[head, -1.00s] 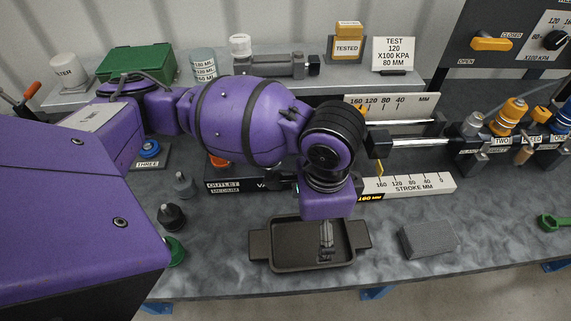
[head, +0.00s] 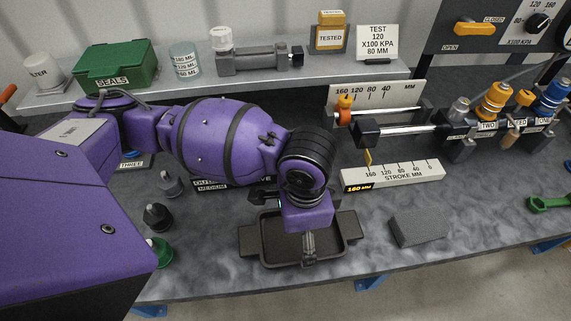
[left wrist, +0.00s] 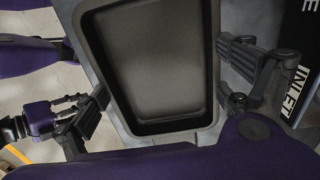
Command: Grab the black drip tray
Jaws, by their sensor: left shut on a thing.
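The black drip tray (head: 268,254) is a shallow rectangular pan with a flat tab at each end. It appears to rest flat on the grey bench near the front edge. My left gripper (head: 307,240) reaches down over it and is shut on it, with one finger at its front wall. In the left wrist view the empty tray (left wrist: 160,70) lies between dark finger pads on both sides. The purple wrist hides part of the tray's back rim. A small purple and dark gripper-like part, probably my right gripper (left wrist: 68,105), shows at the left wrist view's left edge.
A grey block (head: 418,231) lies right of the tray. Dark and green fittings (head: 158,217) stand to its left. The stroke scale (head: 393,175) and cylinder rig are behind it. A green spanner (head: 548,203) lies far right. The bench's front edge is close.

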